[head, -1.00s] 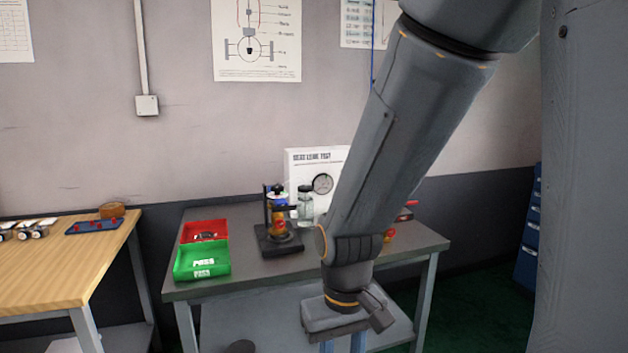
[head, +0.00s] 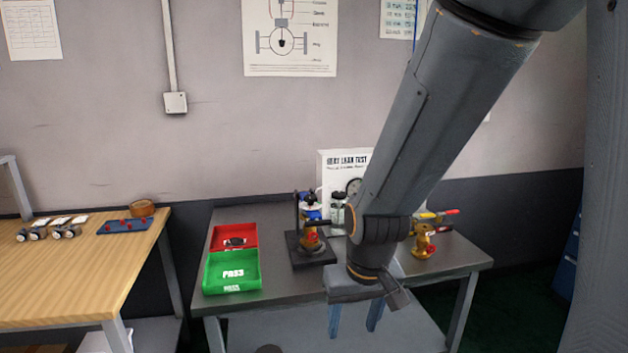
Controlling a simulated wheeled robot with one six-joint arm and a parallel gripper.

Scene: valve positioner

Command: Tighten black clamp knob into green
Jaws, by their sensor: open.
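The green mark for the knob cannot be made out. My gripper (head: 354,318) points down in front of the table, to the right of and nearer than the stand. Its two blue-grey fingers are apart with nothing seen between them.
A green PASS bin (head: 232,273) and a red bin (head: 234,238) sit left of the stand. A white leak-test panel (head: 335,172) stands behind. Another brass valve (head: 424,243) is at the right. A wooden bench (head: 75,275) is at the left.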

